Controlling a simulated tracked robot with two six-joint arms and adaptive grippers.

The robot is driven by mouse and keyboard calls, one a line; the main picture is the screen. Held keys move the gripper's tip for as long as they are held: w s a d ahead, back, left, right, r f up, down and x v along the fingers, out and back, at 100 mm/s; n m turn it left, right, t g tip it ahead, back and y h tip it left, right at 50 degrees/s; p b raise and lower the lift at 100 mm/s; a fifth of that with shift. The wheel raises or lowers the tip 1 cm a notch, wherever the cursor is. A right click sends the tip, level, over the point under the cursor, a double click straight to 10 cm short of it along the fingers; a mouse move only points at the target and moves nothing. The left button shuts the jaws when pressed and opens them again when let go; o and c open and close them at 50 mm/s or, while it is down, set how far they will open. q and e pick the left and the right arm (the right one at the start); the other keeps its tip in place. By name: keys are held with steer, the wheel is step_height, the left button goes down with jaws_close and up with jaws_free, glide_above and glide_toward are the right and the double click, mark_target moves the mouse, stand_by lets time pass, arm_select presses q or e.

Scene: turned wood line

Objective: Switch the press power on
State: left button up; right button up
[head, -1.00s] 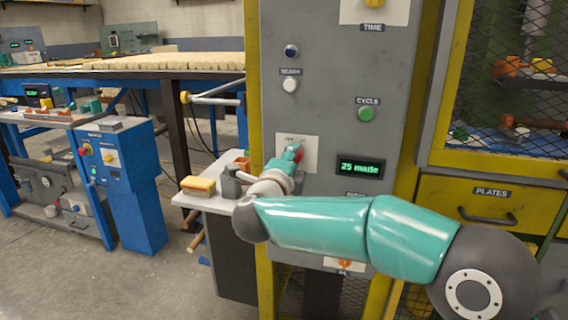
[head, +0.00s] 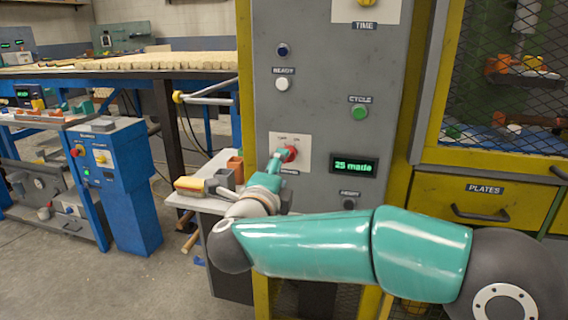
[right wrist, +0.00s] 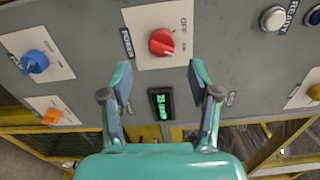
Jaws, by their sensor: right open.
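The power switch is a red rotary knob (head: 290,153) on a white plate (head: 304,143) on the grey press panel. In the right wrist view the red knob (right wrist: 161,42) shows clearly, with OFF and ON marks beside it. I cannot tell for sure which mark it points to. My right gripper (head: 277,160) is open and empty, just in front of the plate at the knob's lower left. In the right wrist view its two fingers (right wrist: 160,82) stand apart, with the knob beyond the gap and no visible contact. My left gripper is out of view.
A lit green display (head: 354,166) reads "25 made". A green cycle button (head: 359,112) and a white ready button (head: 282,84) are on the same panel. A small grey side shelf (head: 205,203) stands left of the press. A blue knob (right wrist: 35,62) sits further along the panel.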

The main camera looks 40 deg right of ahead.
steer(key=v, duration=0.6)
stand_by(0.3)
